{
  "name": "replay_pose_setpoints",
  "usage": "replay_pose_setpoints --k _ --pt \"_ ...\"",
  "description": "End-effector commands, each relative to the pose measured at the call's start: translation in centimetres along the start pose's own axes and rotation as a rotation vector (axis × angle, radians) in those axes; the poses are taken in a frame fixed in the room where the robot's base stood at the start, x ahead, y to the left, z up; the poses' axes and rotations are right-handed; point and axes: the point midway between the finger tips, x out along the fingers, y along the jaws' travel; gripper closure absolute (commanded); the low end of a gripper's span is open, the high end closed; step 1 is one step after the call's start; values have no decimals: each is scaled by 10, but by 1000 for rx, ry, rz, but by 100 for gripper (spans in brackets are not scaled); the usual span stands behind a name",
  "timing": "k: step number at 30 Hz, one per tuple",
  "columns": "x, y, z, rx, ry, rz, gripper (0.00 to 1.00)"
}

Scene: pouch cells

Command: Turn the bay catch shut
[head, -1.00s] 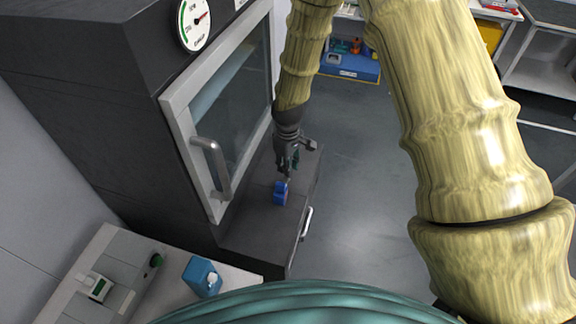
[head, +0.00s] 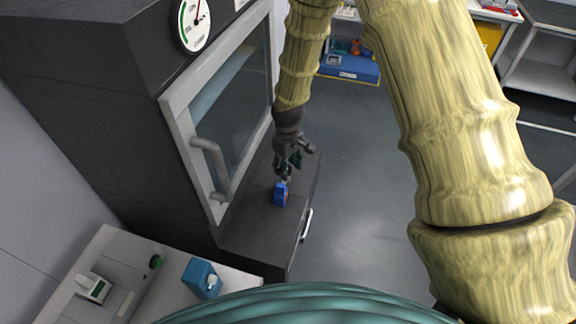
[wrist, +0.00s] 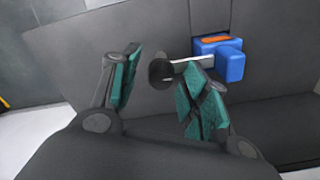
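The bay catch (wrist: 229,65) is a blue block with an orange mark on top, on the dark cabinet's lower ledge. A pale lever runs left from it to a black round knob (wrist: 160,71) in the wrist view. In the head view the catch (head: 281,194) is small, just below my gripper (head: 288,172). My gripper (wrist: 160,82) is open in the wrist view, its teal-padded fingers apart. The knob shows in the gap between the fingers, close to the right one; I cannot tell whether they touch.
A dark cabinet (head: 100,130) with a framed glass door and door handle (head: 213,168) stands left of my gripper. A gauge (head: 193,24) is above the door. The floor to the right is clear.

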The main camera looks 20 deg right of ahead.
Motion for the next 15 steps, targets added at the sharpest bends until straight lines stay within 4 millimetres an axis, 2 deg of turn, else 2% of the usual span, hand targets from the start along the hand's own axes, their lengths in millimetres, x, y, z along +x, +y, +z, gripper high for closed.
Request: replay_pose_setpoints --k 8,15 --pt "-1 0 0 0 -1 -1 54" --pt "-22 0 0 0 1 0 54"
